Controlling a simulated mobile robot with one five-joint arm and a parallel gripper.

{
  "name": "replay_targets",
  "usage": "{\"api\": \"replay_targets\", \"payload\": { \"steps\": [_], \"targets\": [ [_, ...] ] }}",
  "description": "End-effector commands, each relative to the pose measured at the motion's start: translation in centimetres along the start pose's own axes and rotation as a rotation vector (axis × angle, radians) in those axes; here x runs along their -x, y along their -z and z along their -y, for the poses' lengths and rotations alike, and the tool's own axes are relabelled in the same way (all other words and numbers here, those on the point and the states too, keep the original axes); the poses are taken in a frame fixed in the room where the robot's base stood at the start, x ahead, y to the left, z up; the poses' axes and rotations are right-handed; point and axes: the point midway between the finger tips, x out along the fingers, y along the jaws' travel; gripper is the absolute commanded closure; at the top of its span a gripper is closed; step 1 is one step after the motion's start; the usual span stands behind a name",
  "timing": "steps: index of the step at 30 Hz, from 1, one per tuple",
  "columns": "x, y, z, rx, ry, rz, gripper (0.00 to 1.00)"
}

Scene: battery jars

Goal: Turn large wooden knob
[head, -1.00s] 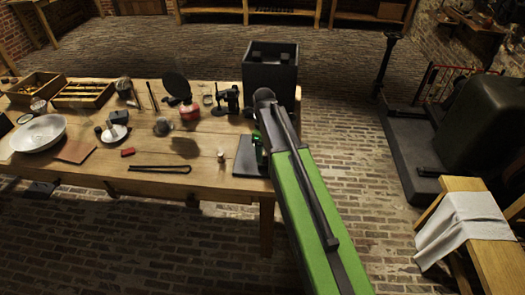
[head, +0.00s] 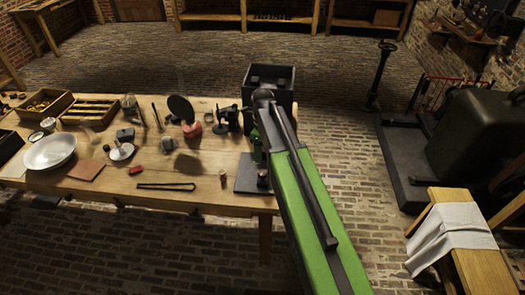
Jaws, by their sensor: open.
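I cannot pick out a large wooden knob for certain. A small light wooden piece (head: 223,176) stands on the wooden table (head: 205,198), left of a dark flat plate (head: 246,182); it is too small to tell what it is. My green and black arm reaches up from the bottom right of the picture over the table's right end. My gripper does not show clearly; the arm hides what lies behind it. A dark green shape (head: 256,146) shows beside the arm, partly hidden.
Brick floor is free right of the table, before a cloth-covered bench (head: 440,192).

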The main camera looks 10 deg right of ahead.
Motion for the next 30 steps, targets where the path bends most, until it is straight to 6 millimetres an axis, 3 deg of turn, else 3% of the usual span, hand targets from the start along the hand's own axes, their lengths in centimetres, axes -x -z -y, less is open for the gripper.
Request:
{"api": "replay_targets", "payload": {
  "steps": [1, 3, 9, 23, 27, 30],
  "targets": [
    [2.4, 0.0, 0.0, 0.000, 0.000, 0.000, 0.39],
    [3.8, 0.0, 0.0, 0.000, 0.000, 0.000, 0.39],
    [5.3, -0.1, 0.0, 0.000, 0.000, 0.001, 0.39],
    [5.0, -0.1, 0.0, 0.000, 0.000, 0.001, 0.39],
    [3.0, 0.0, -0.1, 0.001, 0.000, 0.001, 0.39],
    [0.2, 1.7, -2.5, 0.009, 0.000, 0.000, 0.39]
  ]
}}
